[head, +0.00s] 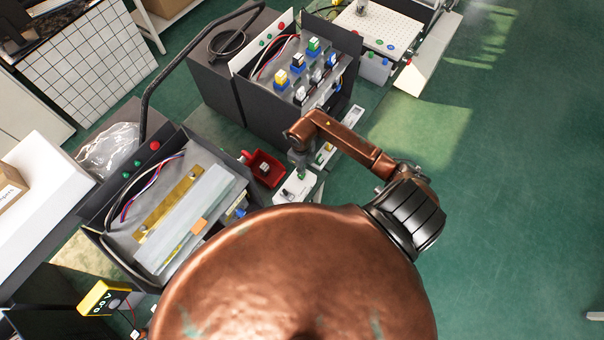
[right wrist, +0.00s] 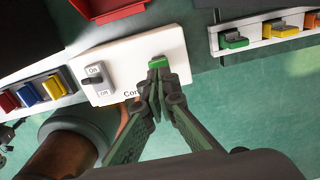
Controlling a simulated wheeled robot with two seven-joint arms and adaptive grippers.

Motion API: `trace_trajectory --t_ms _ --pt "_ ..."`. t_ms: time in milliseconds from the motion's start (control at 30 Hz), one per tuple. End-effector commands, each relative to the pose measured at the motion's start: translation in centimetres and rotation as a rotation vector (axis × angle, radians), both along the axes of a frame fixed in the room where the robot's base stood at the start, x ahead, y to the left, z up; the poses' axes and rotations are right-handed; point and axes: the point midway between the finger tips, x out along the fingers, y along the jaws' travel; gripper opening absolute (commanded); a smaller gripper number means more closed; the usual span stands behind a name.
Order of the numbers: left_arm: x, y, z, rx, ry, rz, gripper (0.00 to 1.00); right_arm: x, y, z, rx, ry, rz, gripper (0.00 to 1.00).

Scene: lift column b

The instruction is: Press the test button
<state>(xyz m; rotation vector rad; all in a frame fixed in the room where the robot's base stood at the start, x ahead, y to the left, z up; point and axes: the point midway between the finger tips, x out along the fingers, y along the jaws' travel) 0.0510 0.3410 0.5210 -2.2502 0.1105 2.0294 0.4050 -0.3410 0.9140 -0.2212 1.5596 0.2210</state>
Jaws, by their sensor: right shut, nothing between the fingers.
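A white panel (right wrist: 140,52) shows in the right wrist view, with a green button (right wrist: 158,62) on its right part and a black On/Off switch (right wrist: 95,76) on its left part. Lettering starting "Con" is partly covered by my fingers. My right gripper (right wrist: 156,80) is shut and empty, its fingertips right at the near edge of the green button; I cannot tell whether they touch it. In the head view my right gripper (head: 299,168) is over the white panel (head: 288,191). My left gripper is not in view.
A red bin (head: 264,168) stands just left of the panel. Strips with coloured blocks (right wrist: 45,90) flank the panel in the right wrist view. Dark equipment boxes (head: 262,105) stand behind and to the left. A yellow meter (head: 103,297) is at lower left. Green floor at right is open.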

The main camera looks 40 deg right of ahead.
Motion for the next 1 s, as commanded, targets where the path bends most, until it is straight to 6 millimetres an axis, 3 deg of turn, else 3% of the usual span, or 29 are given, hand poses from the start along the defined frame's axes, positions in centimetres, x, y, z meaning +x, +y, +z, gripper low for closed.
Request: trace_trajectory --t_ms 1000 --pt "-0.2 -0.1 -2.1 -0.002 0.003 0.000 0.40 0.0 0.0 -2.5 0.000 0.000 0.000 0.00"
